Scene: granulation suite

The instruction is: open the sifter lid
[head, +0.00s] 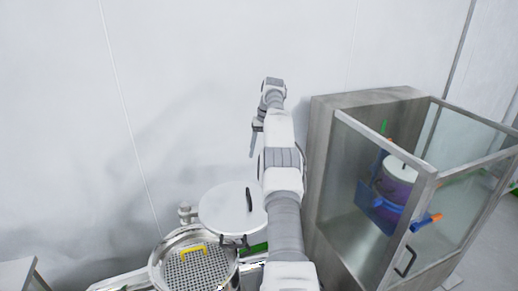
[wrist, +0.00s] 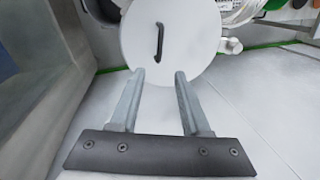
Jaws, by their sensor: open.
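The sifter (head: 156,272) is a round metal drum at the bottom of the head view, with its perforated screen (head: 187,272) exposed. The round white lid (head: 222,212) stands off the drum, over its right rear side, with a dark bar handle (head: 249,200). In the wrist view the lid (wrist: 190,45) is face-on with its handle (wrist: 160,42) upright. My gripper (wrist: 158,74) is open and empty. Its fingertips are in line with the lid's lower edge; I cannot tell whether they touch it. In the head view my arm hides part of the area right of the lid.
A yellow handle (head: 192,249) lies over the screen. A glass-sided metal cabinet (head: 322,170) stands to the right of my arm, holding a purple drum (head: 393,190) with a white top. A plain wall (head: 190,100) is behind. The space above the sifter is clear.

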